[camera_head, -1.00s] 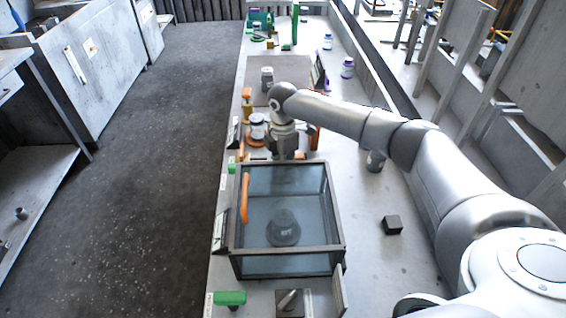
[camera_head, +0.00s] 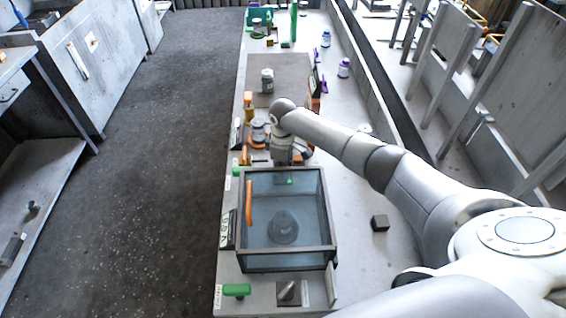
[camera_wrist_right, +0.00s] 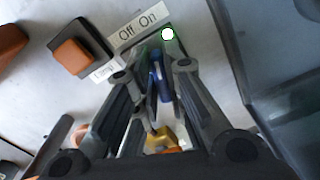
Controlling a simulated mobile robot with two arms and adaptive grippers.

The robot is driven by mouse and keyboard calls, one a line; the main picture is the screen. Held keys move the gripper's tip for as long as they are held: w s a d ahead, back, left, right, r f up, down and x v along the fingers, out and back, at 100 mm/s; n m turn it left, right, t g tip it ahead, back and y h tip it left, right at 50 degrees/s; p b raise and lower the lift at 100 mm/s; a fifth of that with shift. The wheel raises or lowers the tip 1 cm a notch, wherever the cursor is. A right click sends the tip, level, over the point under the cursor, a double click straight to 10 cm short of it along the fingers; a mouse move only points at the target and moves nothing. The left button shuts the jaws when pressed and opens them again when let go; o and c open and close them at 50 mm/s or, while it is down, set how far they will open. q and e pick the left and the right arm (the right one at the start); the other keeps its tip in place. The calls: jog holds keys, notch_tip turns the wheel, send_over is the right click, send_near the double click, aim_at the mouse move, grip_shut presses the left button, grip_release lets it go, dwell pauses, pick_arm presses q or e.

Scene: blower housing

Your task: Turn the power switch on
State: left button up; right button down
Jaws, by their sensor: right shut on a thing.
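A blue switch lever (camera_wrist_right: 162,76) stands below the label, between the fingers of my right gripper (camera_wrist_right: 154,72). The gripper is shut on this lever; the fingers partly hide it and its base. In the head view, my right gripper (camera_head: 285,156) points down just behind the glass-walled box, its tips hidden. A small green spot (camera_head: 290,181) shows through the box's glass. My left gripper is not in view.
The dark-framed glass box (camera_head: 328,235) stands close in front, with a dark round thing inside. An orange block (camera_wrist_right: 74,56) sits left of the label. The bench right of the box is mostly clear.

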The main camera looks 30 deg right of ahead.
jog(key=shift+r+m+p, duration=0.1)
jog(key=shift+m+p, duration=0.55)
jog(key=shift+m, duration=0.45)
jog(key=c, duration=1.5)
grip_release()
notch_tip(320, 180, up, 12)
